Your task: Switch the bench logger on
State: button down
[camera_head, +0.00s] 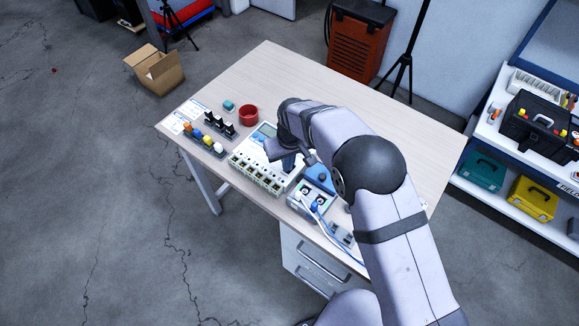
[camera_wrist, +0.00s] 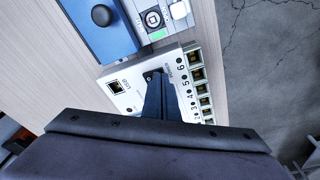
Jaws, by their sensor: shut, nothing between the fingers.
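The bench logger (camera_head: 247,157) is a white box on the table with a row of several square ports along its front edge, a display and blue buttons. In the wrist view its white panel (camera_wrist: 134,99) shows a port marked USB and numbered sockets. My gripper (camera_head: 288,167) is over the logger's right part, pointing down. In the wrist view my gripper (camera_wrist: 155,82) is shut and empty, its dark fingertips at or just above a small black part of the panel. The fingers hide most of that part, so I cannot tell the switch's position or whether they touch.
The table's back right is clear.

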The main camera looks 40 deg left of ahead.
dwell(0.3)
notch_tip(320, 180, up, 7)
jog(key=p, duration=0.4)
dwell(0.5)
jog(key=shift+f, duration=0.1)
jog(key=w+d+r+m, duration=0.2)
jog(key=d+r, duration=0.1)
jog(key=d, duration=0.7)
jog(key=w+d+r+m+h, duration=0.1)
jog(key=w+d+r+m, duration=0.15)
jog(key=d, duration=0.65)
jog(key=w+d+r+m, duration=0.2)
jog(key=d+r, duration=0.1)
jog(key=d, duration=0.7)
jog(key=s+d+r+m+g, duration=0.1)
jog(key=s+d+m, duration=0.4)
jog(key=s+d, duration=1)
jog(key=d, duration=0.3)
jog(key=shift+s+d+h, duration=0.15)
jog(key=shift+d+h, duration=0.15)
